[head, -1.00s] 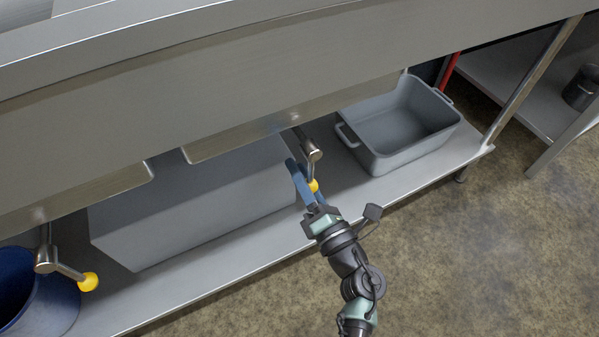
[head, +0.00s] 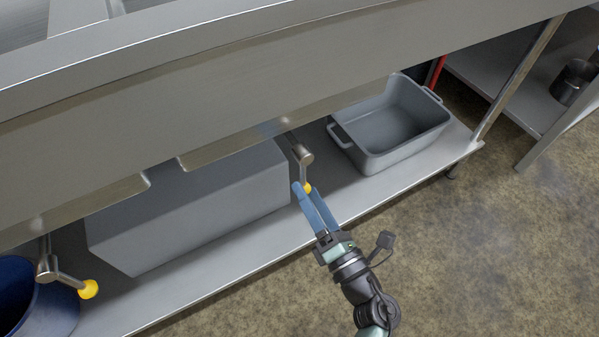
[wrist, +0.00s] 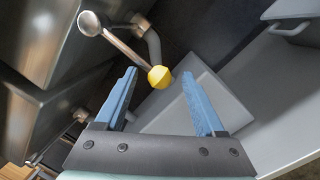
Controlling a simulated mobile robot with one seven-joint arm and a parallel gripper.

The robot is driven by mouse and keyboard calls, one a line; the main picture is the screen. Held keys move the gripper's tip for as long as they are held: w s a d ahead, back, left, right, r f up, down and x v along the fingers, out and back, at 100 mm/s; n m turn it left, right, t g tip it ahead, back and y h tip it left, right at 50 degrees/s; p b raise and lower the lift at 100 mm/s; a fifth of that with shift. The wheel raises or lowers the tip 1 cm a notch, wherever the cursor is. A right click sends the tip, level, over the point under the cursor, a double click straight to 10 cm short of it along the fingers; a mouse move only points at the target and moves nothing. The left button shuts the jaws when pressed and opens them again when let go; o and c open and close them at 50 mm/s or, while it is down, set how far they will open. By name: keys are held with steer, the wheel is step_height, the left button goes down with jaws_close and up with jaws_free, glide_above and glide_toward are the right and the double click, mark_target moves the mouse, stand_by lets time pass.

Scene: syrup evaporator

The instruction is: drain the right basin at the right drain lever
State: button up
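The right drain lever (head: 303,165) hangs under the right basin (head: 262,124), a metal rod ending in a yellow knob (head: 308,188). The lever also shows in the wrist view (wrist: 122,42), with its knob (wrist: 159,77) just beyond and between the fingertips. My gripper (head: 304,190) has blue fingers, is open, and points up at the knob. In the wrist view the gripper (wrist: 160,82) has nothing between its fingers that it grips. I cannot tell whether a finger touches the knob. The left drain lever (head: 63,271) has a yellow knob too.
A grey block (head: 190,212) sits on the lower shelf (head: 220,262). A grey handled tub (head: 378,158) stands on the shelf to the right of the right lever. A blue bucket (head: 50,307) is at the far left. The floor in front is clear.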

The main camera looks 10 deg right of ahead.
steer(key=p+v, duration=0.1)
steer(key=v, duration=0.6)
steer(key=shift+s, duration=0.2)
